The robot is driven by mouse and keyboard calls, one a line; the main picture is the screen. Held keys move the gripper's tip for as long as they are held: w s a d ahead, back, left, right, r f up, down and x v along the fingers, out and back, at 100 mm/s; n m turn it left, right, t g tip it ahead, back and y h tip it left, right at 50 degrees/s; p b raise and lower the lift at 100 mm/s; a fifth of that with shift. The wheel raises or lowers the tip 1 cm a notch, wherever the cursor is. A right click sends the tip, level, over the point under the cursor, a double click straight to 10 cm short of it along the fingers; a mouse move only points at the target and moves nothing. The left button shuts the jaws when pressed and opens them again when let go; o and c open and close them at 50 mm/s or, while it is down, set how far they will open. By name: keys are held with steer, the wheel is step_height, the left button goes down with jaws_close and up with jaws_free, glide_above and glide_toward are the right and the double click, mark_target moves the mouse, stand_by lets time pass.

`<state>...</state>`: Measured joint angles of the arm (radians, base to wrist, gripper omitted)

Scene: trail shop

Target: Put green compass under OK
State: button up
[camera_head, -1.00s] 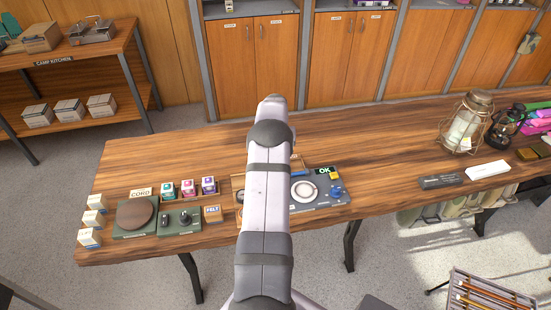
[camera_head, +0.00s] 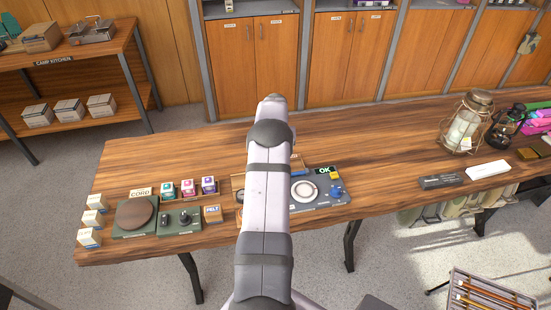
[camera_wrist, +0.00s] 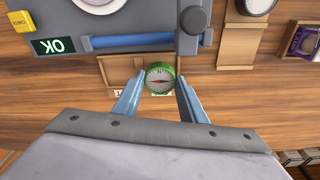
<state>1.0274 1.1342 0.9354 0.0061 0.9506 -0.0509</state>
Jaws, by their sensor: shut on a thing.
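The green compass (camera_wrist: 160,78) has a pale dial and shows in the wrist view between the fingertips of my gripper (camera_wrist: 160,88), which is shut on it. Behind it lies a light wooden tray (camera_wrist: 112,68); whether the compass touches the tray I cannot tell. The black OK sign (camera_wrist: 54,46) with green letters is at the left of the wrist view, beside a grey panel (camera_wrist: 120,15). The sign also shows in the head view (camera_head: 325,170). There my arm hides the gripper and compass.
The panel carries a blue bar (camera_wrist: 125,41), a dark knob (camera_wrist: 193,20) and a white round dial (camera_head: 304,191). A yellow block (camera_wrist: 20,24) sits next to the sign.

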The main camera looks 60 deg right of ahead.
steer(key=shift+f+b, duration=0.75)
steer(key=shift+f, duration=0.2)
stand_by(1.1)
steer(key=o, duration=1.7)
steer(key=shift+r, duration=0.1)
steer(key=shift+r+p, duration=2.5)
steer(key=shift+r, duration=1.45)
